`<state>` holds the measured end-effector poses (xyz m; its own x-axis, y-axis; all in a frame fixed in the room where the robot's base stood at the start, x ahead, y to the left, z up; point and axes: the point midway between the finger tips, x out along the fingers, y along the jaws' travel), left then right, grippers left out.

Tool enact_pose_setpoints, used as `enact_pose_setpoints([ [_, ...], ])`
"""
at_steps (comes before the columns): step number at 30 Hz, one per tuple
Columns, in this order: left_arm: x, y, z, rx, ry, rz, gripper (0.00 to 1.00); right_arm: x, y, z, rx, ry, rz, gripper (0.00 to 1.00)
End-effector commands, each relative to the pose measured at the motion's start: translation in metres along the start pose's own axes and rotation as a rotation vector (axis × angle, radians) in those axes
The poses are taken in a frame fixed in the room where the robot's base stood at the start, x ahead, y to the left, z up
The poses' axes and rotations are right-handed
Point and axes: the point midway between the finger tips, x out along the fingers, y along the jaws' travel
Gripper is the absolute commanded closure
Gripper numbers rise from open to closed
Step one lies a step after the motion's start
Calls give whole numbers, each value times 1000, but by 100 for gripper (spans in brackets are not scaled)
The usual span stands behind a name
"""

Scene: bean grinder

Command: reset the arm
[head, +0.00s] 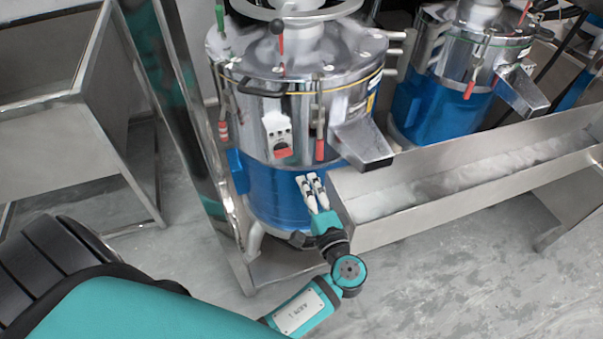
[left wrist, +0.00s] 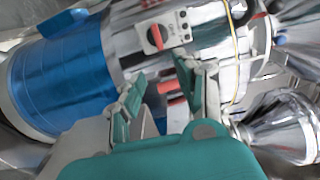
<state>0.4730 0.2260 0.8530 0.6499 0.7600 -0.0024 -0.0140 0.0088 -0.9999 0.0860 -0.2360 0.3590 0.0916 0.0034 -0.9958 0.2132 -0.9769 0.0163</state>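My left arm (head: 300,308) reaches up from the bottom of the head view. Its left gripper (head: 311,179) is in front of the blue lower body of the near grinder (head: 285,197), below the control box (head: 277,136). In the left wrist view the left gripper (left wrist: 162,72) has its two fingers apart with nothing held between them. The grinder's blue drum (left wrist: 65,80) and the white control box with a red part (left wrist: 163,32) show beyond the fingers. The distance from the fingertips to the grinder is hard to tell. My right gripper is not in view.
A long metal trough (head: 465,190) with white material runs right of the gripper, close to it. The grinder's metal spout (head: 364,146) juts out above. A second grinder (head: 440,105) stands behind. A metal bin (head: 50,130) is at left. Floor at lower right is clear.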

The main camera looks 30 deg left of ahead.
Motion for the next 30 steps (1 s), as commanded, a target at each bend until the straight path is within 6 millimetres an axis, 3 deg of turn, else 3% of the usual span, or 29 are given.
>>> enact_pose_setpoints([
  [6,-13,0,0,0,-1,-1,65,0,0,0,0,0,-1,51],
  [22,-13,3,0,4,4,6,65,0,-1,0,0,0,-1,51],
  [26,-13,40,-4,40,48,89,65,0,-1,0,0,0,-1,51],
  [29,-17,101,-5,84,111,230,65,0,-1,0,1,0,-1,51],
  [30,-21,130,-2,101,136,301,65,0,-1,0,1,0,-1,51],
])
